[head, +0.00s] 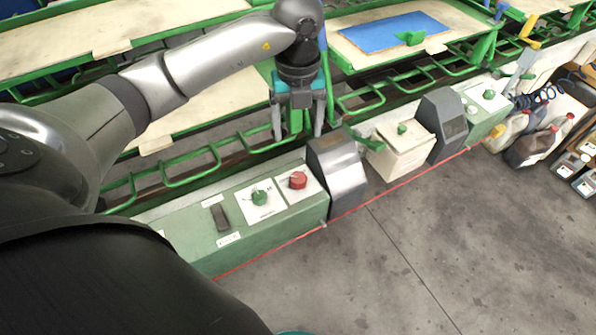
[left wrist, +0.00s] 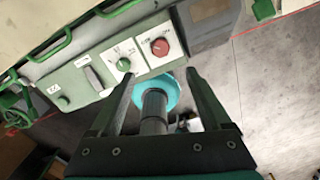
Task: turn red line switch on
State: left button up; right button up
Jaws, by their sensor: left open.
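The red line switch (head: 297,180) is a round red knob on a white plate, on top of the green control box (head: 185,237). In the left wrist view the red knob (left wrist: 159,47) shows beyond the fingertips, between their lines. The marking by it is too small to read. My left gripper (head: 298,136) points down, its two fingers spread and empty, and appears above and behind the red knob in the head view. It also shows in the left wrist view (left wrist: 160,76). I see no contact with the knob. My right gripper is not in view.
A green knob (head: 260,197) and a dark rocker (head: 220,217) sit left of the red knob. A grey sloped housing (head: 338,172) stands just right of it. Green rails (head: 190,170) run behind. The concrete floor (head: 400,260) in front is clear.

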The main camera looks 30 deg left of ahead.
aim_at(298, 177)
pick_arm(q)
notch_tip(298, 177, down, 15)
jog(key=shift+b, duration=1.2)
jog(key=shift+c, duration=0.3)
grip_shut()
